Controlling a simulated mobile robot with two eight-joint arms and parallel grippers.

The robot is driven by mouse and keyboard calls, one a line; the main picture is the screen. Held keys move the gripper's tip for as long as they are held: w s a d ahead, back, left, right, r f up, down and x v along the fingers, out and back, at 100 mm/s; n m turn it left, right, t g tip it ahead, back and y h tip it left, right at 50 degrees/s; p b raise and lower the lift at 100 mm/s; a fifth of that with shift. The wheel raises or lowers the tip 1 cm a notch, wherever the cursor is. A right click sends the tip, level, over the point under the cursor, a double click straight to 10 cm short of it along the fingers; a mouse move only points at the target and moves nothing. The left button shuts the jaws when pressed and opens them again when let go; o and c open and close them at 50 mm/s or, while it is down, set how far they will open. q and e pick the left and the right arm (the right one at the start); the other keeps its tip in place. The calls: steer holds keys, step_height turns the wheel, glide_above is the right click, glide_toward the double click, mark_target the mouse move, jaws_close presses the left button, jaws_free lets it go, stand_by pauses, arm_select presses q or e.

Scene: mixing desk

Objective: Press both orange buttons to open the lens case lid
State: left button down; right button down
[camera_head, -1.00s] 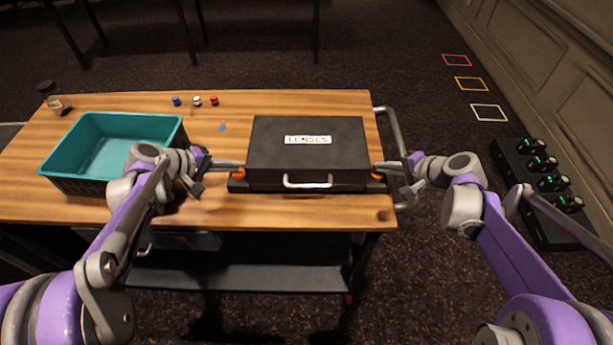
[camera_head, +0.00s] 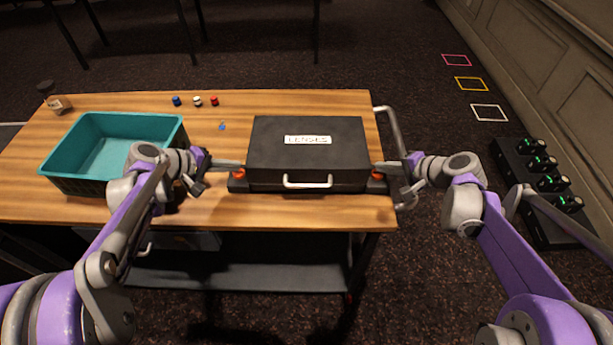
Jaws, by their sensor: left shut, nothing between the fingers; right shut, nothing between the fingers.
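The black lens case (camera_head: 310,155) lies on the wooden cart top with its lid down. It has a white label and a silver front handle (camera_head: 307,182). An orange button (camera_head: 239,173) shows at its left end and another orange button (camera_head: 377,175) at its right end, partly hidden. My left gripper (camera_head: 240,165) is shut and empty, its tip at the left button. My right gripper (camera_head: 380,167) is shut and empty, its tip at the right button. I cannot tell whether either button is pressed in.
A teal bin (camera_head: 112,150) stands left on the cart top (camera_head: 215,212). Small blue, white and red pieces (camera_head: 197,101) and a jar (camera_head: 57,102) sit at the back. A metal rail (camera_head: 392,130) edges the cart's right side. A black rack (camera_head: 545,195) is on the floor right.

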arm_select(q)
steer(key=shift+f, duration=0.15)
arm_select(e)
steer(key=shift+f, duration=0.1)
arm_select(q)
steer(key=shift+f, duration=0.3)
arm_select(e)
steer(key=shift+f, duration=0.2)
arm_select(q)
steer(key=shift+f+b, duration=0.45)
steer(key=shift+b, duration=0.1)
arm_select(e)
steer(key=shift+f, duration=0.3)
steer(key=shift+r, duration=0.15)
stand_by(0.4)
steer(key=shift+f, duration=0.4)
stand_by(1.4)
arm_select(q)
steer(key=shift+r, duration=0.6)
arm_select(e)
steer(key=shift+r, duration=0.6)
arm_select(q)
steer(key=shift+r, duration=0.1)
